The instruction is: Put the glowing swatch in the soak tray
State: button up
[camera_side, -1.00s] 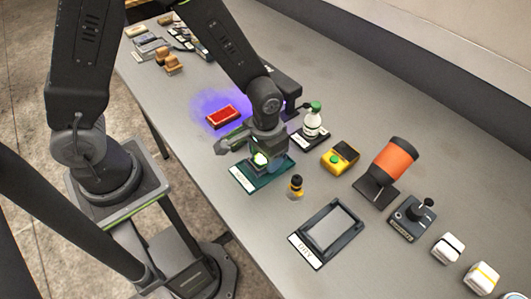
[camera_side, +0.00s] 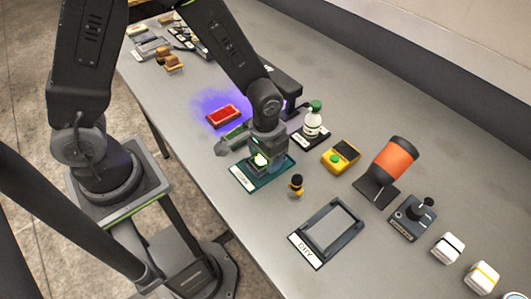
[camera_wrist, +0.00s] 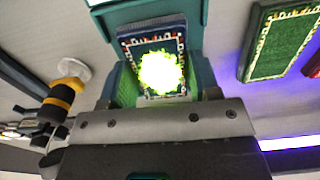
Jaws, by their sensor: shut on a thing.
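The glowing swatch (camera_wrist: 152,58) is dark blue with a patterned border and a bright yellow-green glow at its middle. My gripper (camera_side: 261,160) is shut on it, and the glow shows at the fingertips in the side view. The teal soak tray (camera_side: 243,181) lies on the bench directly under my gripper, which hides much of it. In the wrist view the swatch appears in front of teal surfaces. I cannot tell whether the swatch touches the tray floor.
A red swatch (camera_side: 222,116) lies under purple light, with a green swatch (camera_wrist: 285,42) beside it. A small yellow-and-black bottle (camera_side: 296,186) stands close to the tray. The DRY tray (camera_side: 310,258), white bottle (camera_side: 312,124), yellow device (camera_side: 340,158) and orange cylinder (camera_side: 394,160) stand to the right.

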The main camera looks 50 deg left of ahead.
jog(key=shift+f, duration=0.2)
jog(key=o, duration=1)
jog(key=shift+o, duration=0.4)
jog(key=shift+o, duration=0.9)
jog(key=shift+r, duration=3.55)
jog(key=shift+r, duration=0.1)
